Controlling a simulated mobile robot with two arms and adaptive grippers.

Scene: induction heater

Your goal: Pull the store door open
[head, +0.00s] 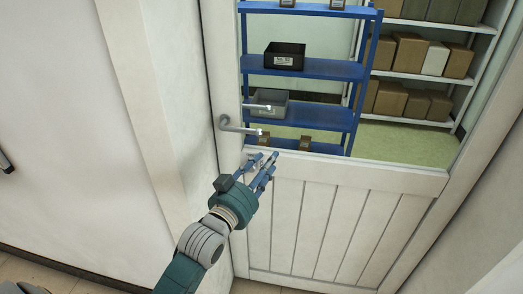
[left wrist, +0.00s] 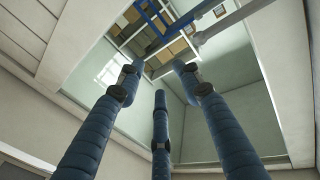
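The store door (head: 325,225) is white, with a planked lower half and a large glass pane above. It looks shut in its frame. Its grey lever handle (head: 238,127) is on the door's left side. My left gripper (head: 265,162) is in front of the door, just below and a little right of the handle, apart from it. In the left wrist view the gripper's blue fingers (left wrist: 158,80) are spread with nothing between them. The handle (left wrist: 228,24) shows there at upper right, beyond the fingertips. My right gripper is not in view.
Through the glass stand a blue shelf (head: 320,68) with a black bin (head: 284,56) and a grey bin (head: 269,103), and a white rack (head: 413,118) with several boxes. White walls flank the door; the left one (head: 70,130) is close to my arm.

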